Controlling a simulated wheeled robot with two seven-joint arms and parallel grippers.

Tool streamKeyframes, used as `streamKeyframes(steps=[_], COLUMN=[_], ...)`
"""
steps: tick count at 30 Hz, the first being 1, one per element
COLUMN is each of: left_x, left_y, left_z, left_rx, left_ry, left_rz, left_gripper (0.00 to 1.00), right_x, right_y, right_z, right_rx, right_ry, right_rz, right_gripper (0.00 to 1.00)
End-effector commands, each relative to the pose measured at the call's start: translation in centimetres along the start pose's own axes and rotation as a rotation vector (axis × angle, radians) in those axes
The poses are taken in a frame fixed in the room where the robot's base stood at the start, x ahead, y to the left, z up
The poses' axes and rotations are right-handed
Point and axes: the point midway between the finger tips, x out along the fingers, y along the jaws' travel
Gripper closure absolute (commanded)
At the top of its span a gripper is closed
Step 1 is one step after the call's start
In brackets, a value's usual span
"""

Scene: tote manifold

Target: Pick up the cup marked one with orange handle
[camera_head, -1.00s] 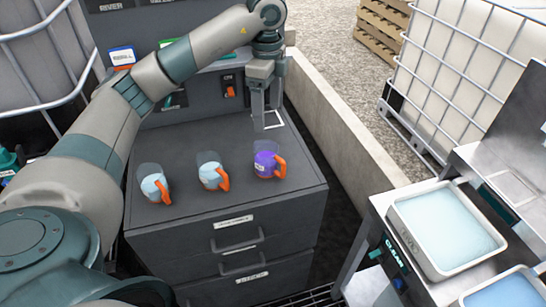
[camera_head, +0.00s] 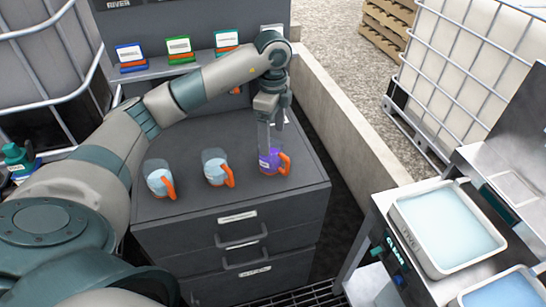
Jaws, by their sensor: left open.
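Three clear cups with orange handles stand upright in a row on the dark grey cabinet top (camera_head: 210,130). The left cup (camera_head: 158,182) and the middle cup (camera_head: 214,168) hold pale blue contents. The right cup (camera_head: 268,164) holds purple contents, and its handle faces right. Marks on the cups are too small to read. My left gripper (camera_head: 269,146) is open and points down at the purple cup. Its fingers overlap the cup's upper part in the picture; I cannot tell whether they touch it. My right gripper is not in view.
Blue, green and teal label holders stand on the back shelf (camera_head: 190,67). The cabinet has drawers with handles in front. A low concrete wall (camera_head: 345,125) runs along the right. A metal stand at right bears a tray (camera_head: 415,235) of pale blue liquid. Caged tanks flank the scene.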

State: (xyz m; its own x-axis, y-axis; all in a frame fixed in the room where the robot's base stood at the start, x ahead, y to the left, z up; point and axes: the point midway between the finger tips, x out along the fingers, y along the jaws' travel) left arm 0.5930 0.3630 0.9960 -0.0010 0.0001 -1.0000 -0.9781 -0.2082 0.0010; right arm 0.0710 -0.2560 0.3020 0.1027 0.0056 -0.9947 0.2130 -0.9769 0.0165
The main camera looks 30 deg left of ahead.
Motion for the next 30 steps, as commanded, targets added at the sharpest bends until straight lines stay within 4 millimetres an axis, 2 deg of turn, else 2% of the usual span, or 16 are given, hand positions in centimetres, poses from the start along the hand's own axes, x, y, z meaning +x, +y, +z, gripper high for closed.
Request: streamKeyframes(steps=[2, 7, 23, 30], left_x=[1.2, 3.1, 4.0, 6.3], left_y=[0.1, 0.0, 0.1, 0.3], left_z=[0.0, 0.0, -0.1, -0.3], left_rx=[-0.001, 0.0, 0.0, -0.001], left_ry=[-0.002, 0.0, 0.0, -0.001], left_rz=[0.004, 0.001, 0.001, 0.003], left_gripper=[0.25, 0.25, 0.25, 0.25], right_x=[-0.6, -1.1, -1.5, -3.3], right_y=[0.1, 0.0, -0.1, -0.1], right_z=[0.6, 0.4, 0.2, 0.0], right_rx=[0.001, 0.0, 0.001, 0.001], right_ry=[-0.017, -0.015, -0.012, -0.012], right_rz=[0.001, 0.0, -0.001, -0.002], right_gripper=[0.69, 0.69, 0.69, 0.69])
